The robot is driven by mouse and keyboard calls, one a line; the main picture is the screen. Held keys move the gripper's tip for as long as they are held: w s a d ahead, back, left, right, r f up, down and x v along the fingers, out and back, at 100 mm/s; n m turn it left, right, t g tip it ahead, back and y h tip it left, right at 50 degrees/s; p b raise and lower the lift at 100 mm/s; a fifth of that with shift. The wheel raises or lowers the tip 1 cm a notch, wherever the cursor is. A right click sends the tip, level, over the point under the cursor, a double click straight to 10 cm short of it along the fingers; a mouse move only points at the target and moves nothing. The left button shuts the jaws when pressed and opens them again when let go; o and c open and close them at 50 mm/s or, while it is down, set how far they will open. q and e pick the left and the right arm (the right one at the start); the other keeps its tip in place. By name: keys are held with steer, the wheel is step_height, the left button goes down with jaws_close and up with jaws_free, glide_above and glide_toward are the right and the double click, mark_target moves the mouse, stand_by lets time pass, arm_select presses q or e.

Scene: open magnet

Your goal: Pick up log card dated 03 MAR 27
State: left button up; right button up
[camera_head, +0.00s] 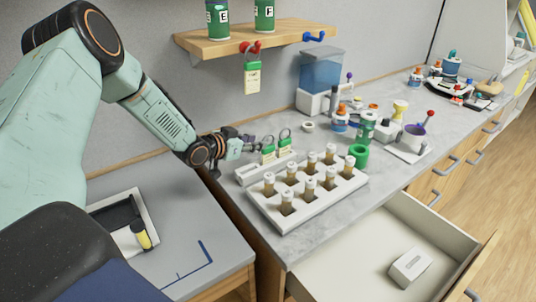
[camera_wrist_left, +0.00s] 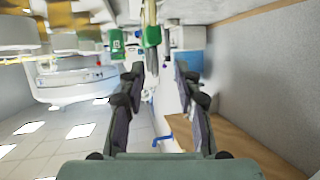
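Two green-topped cards with rings, the left one (camera_head: 268,152) and the right one (camera_head: 284,147), stand at a pale holder (camera_head: 262,170) on the counter. A third green-topped card (camera_head: 252,78) hangs from a red hook under the shelf. I cannot read a date on any of them. My left gripper (camera_head: 250,143) is just left of the standing cards in the head view. In the left wrist view the left gripper (camera_wrist_left: 159,74) is open, its fingers apart with nothing clamped. Green tops (camera_wrist_left: 151,36) show beyond the fingertips there. My right gripper is not in view.
A white rack (camera_head: 310,205) of several brown-filled vials stands in front of the cards. The shelf (camera_head: 255,40) is above. An open drawer (camera_head: 380,250) holds a white box (camera_head: 410,266).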

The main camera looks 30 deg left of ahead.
mark_target(268, 152)
arm_select(q)
steer(key=shift+w+d+f, duration=0.2)
steer(key=shift+w+d, duration=0.15)
steer(key=shift+w, duration=0.25)
steer(key=shift+w+d+f, duration=0.2)
steer(key=shift+w+d, duration=0.1)
steer(key=shift+w, duration=0.3)
steer(key=shift+w+f, duration=0.25)
steer(key=shift+w, duration=0.35)
steer(key=shift+w+a+f, duration=0.15)
steer(key=shift+w+f, duration=0.05)
steer(key=shift+s+d+r, duration=0.2)
steer(key=shift+s+r, duration=0.1)
steer(key=c, duration=0.5)
steer(key=shift+c, duration=0.9)
steer(key=shift+w+a+f, duration=0.15)
steer(key=shift+f, duration=0.05)
jaws_close()
